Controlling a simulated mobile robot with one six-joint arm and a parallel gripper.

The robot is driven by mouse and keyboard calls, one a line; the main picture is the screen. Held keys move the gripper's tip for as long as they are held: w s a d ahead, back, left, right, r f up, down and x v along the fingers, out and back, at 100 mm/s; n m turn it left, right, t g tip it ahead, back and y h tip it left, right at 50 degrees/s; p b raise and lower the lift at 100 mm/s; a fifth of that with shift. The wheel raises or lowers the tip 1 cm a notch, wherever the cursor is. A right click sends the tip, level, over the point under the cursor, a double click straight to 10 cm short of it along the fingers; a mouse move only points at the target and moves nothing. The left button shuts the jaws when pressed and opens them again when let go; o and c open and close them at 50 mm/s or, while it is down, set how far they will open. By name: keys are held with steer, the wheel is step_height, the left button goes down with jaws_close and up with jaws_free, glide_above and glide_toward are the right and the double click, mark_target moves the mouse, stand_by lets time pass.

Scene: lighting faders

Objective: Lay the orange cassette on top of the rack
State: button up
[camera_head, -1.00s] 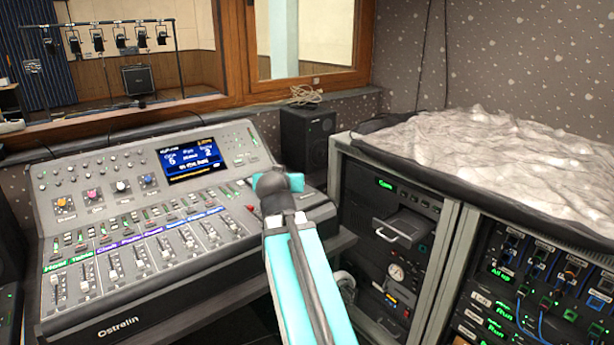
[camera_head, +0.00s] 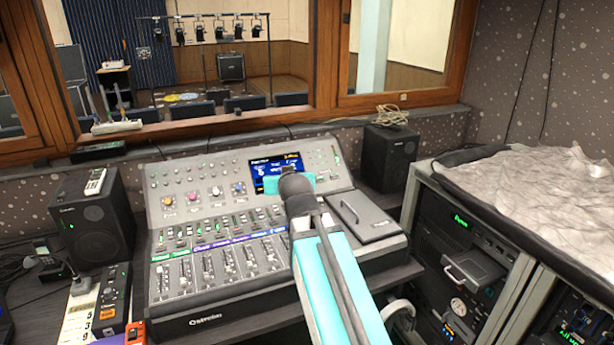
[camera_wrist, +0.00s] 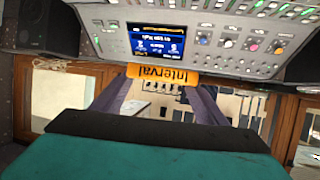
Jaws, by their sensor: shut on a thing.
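The orange cassette (camera_wrist: 162,77), labelled "Interval", is held between the two dark fingers of my gripper (camera_wrist: 155,90) in the wrist view, where the label reads upside down. In the head view my gripper (camera_head: 290,183) is in front of the mixing console's screen, and the cassette is hidden behind my wrist. The rack (camera_head: 472,232) stands at the right, apart from my gripper. Its top is covered by a crumpled grey cloth (camera_head: 545,190) with a dark edge.
The mixing console (camera_head: 205,320) with its faders lies below my arm. A speaker (camera_head: 388,158) stands between console and rack, another (camera_head: 92,222) at the left. A grey lidded box (camera_head: 365,215) sits at the console's right. A window frame (camera_head: 400,101) runs behind.

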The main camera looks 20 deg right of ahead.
steer(key=w+a+r+n+y+p, duration=0.1)
steer(key=a+r+p, duration=0.4)
steer(key=a, duration=0.5)
steer(key=shift+w+a+r+n+y+p, duration=0.35)
steer(key=shift+n+y, duration=0.25)
steer(key=shift+y, duration=0.2)
steer(key=shift+a, duration=0.1)
